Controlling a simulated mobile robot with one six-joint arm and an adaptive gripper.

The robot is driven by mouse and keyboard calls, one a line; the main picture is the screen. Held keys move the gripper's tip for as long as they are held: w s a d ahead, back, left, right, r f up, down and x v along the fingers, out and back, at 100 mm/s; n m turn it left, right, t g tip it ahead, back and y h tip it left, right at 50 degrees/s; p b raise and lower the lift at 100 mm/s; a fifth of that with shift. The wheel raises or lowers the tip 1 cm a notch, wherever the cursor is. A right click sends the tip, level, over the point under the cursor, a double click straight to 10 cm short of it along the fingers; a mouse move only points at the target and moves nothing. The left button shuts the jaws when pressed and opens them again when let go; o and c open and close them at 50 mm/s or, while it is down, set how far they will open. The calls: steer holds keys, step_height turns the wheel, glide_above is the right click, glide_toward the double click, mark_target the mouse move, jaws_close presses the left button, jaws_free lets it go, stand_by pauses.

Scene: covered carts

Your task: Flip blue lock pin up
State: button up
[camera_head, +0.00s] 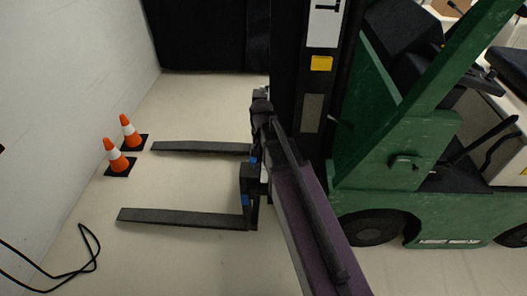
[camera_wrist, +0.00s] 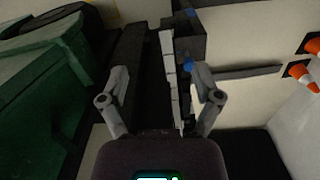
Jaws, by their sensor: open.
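A blue lock pin (camera_head: 246,200) shows as a small blue spot on the dark carriage of the near fork (camera_head: 185,217). A second blue pin (camera_head: 253,160) shows at the far fork (camera_head: 200,147). In the wrist view, one blue pin (camera_wrist: 188,64) lies just left of the right finger, and another blue spot (camera_wrist: 191,12) is near the top. Which pin belongs to which fork there is unclear. My gripper (camera_wrist: 160,72) is open, its grey fingers spread on either side of the dark mast and a pale toothed strip (camera_wrist: 170,75). No pin is held. Contact cannot be judged.
The green forklift (camera_head: 400,160) and its black mast (camera_head: 308,80) stand close on the right. Two orange cones (camera_head: 115,157) (camera_head: 130,131) stand beyond the fork tips. A black cable (camera_head: 85,265) lies at lower left. The floor between the forks is clear.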

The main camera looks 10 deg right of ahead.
steer(key=shift+s+r+n+p, duration=0.35)
steer(key=shift+s+r, duration=0.1)
steer(key=shift+s, duration=0.3)
steer(key=shift+s+r+n+p, duration=0.3)
steer(key=shift+s+r, duration=0.15)
steer(key=shift+s, duration=0.3)
steer(key=s+n, duration=0.3)
steer(key=s, duration=0.5)
steer(key=shift+s, duration=0.2)
